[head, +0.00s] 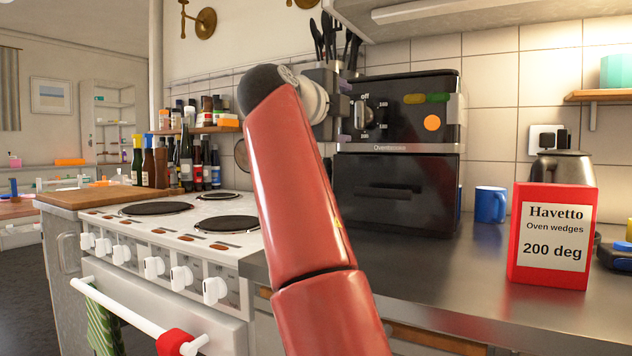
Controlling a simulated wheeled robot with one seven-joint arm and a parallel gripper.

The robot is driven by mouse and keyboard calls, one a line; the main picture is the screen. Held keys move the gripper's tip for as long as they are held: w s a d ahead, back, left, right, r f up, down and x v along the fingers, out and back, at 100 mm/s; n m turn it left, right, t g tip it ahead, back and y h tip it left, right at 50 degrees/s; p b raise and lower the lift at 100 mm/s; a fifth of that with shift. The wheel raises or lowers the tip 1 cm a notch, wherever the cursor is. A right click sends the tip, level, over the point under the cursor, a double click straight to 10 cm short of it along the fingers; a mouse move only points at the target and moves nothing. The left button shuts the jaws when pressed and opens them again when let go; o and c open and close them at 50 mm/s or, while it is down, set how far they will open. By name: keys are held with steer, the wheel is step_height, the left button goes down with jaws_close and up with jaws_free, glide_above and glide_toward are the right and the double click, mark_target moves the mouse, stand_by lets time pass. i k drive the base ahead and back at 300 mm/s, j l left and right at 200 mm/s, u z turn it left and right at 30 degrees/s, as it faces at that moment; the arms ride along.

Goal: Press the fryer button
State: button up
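The fryer (400,165) is a black box-shaped appliance on the counter. Its upper front has a dial (366,115) marked "off" and with numbers, a dark yellow oval button (414,99), a green oval button (439,97) and a round orange button (432,123). Its lower front has a drawer with a dark handle (388,191). My gripper (346,113) is in front of the fryer's upper left, just left of the dial. Two purple-tipped parts show apart, one above the other, so it looks open and empty. My red arm hides part of the gripper and the fryer's left edge.
A red "Havetto Oven wedges 200 deg" box (553,236) stands on the counter at right. A blue mug (490,204) and a kettle (563,168) are behind it. A white cooker (180,230) is at left. The counter before the fryer is clear.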

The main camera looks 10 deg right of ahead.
mark_target(432, 122)
steer(key=k+j, duration=0.8)
steer(key=j, duration=0.1)
